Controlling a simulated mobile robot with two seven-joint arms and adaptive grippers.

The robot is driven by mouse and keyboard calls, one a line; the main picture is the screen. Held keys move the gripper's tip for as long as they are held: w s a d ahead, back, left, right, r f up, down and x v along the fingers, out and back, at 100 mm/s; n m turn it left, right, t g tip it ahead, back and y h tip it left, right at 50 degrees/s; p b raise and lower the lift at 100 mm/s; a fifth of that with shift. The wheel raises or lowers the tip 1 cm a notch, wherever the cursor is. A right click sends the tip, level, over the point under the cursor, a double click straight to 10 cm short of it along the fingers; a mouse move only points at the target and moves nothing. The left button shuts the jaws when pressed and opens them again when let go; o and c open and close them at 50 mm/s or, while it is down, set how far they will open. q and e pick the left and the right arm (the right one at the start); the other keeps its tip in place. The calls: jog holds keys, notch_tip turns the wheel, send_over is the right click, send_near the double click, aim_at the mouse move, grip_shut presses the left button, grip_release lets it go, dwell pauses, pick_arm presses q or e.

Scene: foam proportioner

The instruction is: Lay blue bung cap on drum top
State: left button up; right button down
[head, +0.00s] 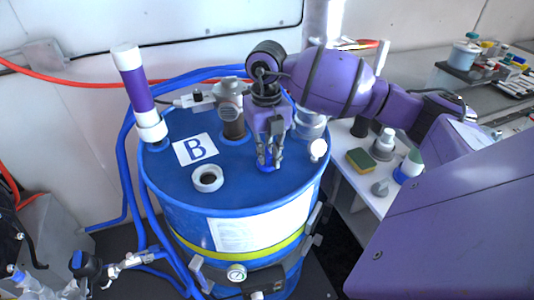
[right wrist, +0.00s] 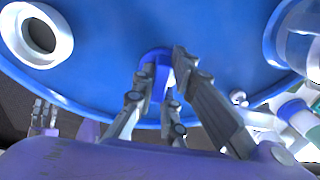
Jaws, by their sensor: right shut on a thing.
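The blue drum (head: 240,190) stands in the middle of the head view, its flat top facing up. My right gripper (head: 268,162) points down over the front right part of the drum top. It is shut on the blue bung cap (head: 267,170), which is partly hidden by the fingers. The cap also shows between the fingertips in the right wrist view (right wrist: 158,56). It is at or just above the drum top; I cannot tell if it touches. Grey fingers at the left of the right wrist view look like my left gripper (right wrist: 43,116); their opening is unclear.
A white ring with an open dark hole (head: 207,178), a label "B" (head: 195,149) and a grey-brown fitting (head: 231,108) are on the drum top. A purple and white tube (head: 137,90) stands at its left edge. A sponge (head: 360,160) lies on the right-hand bench.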

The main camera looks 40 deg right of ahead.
aim_at(267, 151)
jog(key=shift+f, duration=0.25)
jog(key=shift+f, duration=0.1)
jog(key=shift+f, duration=0.15)
jog(key=c, duration=1.8)
grip_release()
jog(key=shift+o, duration=0.2)
notch_tip(267, 151, up, 12)
jog(key=shift+r, duration=0.25)
